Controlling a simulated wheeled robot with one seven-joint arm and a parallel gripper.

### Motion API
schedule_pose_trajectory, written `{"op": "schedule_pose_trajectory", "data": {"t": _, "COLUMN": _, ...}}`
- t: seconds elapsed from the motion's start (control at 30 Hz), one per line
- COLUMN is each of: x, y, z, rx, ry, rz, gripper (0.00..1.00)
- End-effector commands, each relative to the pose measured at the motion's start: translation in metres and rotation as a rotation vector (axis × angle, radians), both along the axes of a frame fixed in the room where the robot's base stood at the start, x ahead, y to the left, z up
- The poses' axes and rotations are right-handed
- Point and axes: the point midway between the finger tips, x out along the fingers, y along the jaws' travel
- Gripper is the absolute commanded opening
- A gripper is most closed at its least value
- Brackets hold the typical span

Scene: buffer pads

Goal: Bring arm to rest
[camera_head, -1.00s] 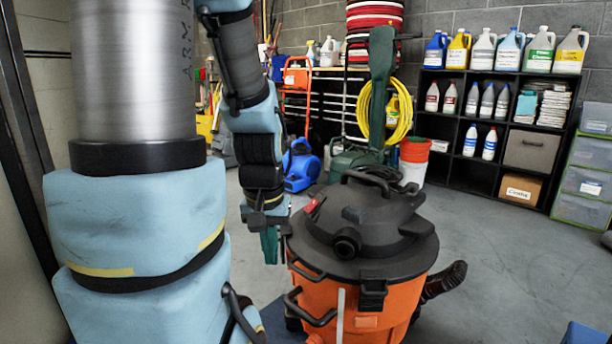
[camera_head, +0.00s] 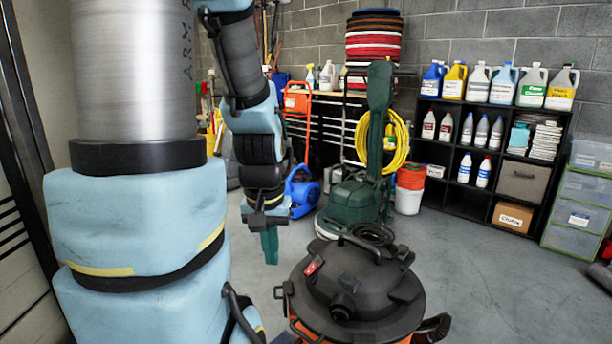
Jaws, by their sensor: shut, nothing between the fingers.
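My arm hangs folded at the left of the head view, with its light blue links and dark joints. My gripper (camera_head: 270,246) points straight down at the lower end of the arm, its green fingers shut with nothing between them. It is above the grey floor, just left of and behind the orange and black shop vacuum (camera_head: 355,285) in the picture. A gap of floor shows between the fingers and the vacuum. My large upper links cover the left part of the view.
A green floor machine (camera_head: 357,200) and a red and white bucket (camera_head: 409,188) stand behind the vacuum. A blue blower (camera_head: 302,190) is near the wall. A black shelf (camera_head: 470,150) with bottles lines the back right. Open floor (camera_head: 500,290) lies at the right.

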Motion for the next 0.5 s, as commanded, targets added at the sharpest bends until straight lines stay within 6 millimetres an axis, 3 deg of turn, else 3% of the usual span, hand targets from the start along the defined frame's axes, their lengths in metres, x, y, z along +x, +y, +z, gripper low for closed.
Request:
{"op": "schedule_pose_trajectory", "data": {"t": 0.03, "x": 0.0, "y": 0.0, "z": 0.026, "rx": 0.0, "ry": 0.0, "rz": 0.0, "gripper": 0.0}}
{"op": "schedule_pose_trajectory", "data": {"t": 0.2, "x": 0.0, "y": 0.0, "z": 0.066, "rx": 0.0, "ry": 0.0, "rz": 0.0, "gripper": 0.0}}
{"op": "schedule_pose_trajectory", "data": {"t": 0.5, "x": 0.0, "y": 0.0, "z": 0.111, "rx": 0.0, "ry": 0.0, "rz": 0.0, "gripper": 0.0}}
